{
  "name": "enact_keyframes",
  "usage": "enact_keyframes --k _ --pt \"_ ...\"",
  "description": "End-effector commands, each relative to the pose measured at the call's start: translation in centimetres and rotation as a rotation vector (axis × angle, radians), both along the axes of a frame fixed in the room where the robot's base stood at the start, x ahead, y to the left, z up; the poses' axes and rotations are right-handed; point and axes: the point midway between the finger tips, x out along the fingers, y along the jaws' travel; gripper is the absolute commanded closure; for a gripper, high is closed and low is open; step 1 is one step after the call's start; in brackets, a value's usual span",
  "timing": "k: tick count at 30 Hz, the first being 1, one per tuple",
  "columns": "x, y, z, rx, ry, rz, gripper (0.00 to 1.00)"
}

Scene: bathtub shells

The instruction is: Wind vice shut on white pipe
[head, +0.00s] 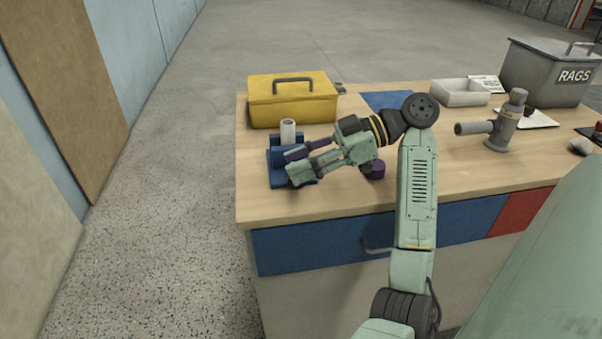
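The blue vice (275,166) stands on the left part of the wooden bench top. The white pipe (288,132) stands upright at the vice's back part; its lower end is hidden. My gripper (292,167) reaches in from the right, over the front of the vice. Its two fingers are spread, with a gap between them. They cover much of the vice, so its handle and any contact with the fingers cannot be made out.
A yellow toolbox (292,102) stands just behind the vice. A dark purple round piece (374,169) shows beside my gripper. A grey pipe fitting (497,127), a white tray (460,92) and a grey rags bin (546,72) stand to the right.

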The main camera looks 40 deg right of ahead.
Motion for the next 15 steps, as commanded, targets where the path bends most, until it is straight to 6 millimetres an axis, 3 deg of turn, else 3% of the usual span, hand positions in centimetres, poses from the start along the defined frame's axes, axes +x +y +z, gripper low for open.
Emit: enact_keyframes --k 6,15 --pt "0.0 0.1 4.3 -0.003 -0.001 0.004 0.62" --pt "-0.1 0.1 6.4 0.002 0.001 0.002 0.62"
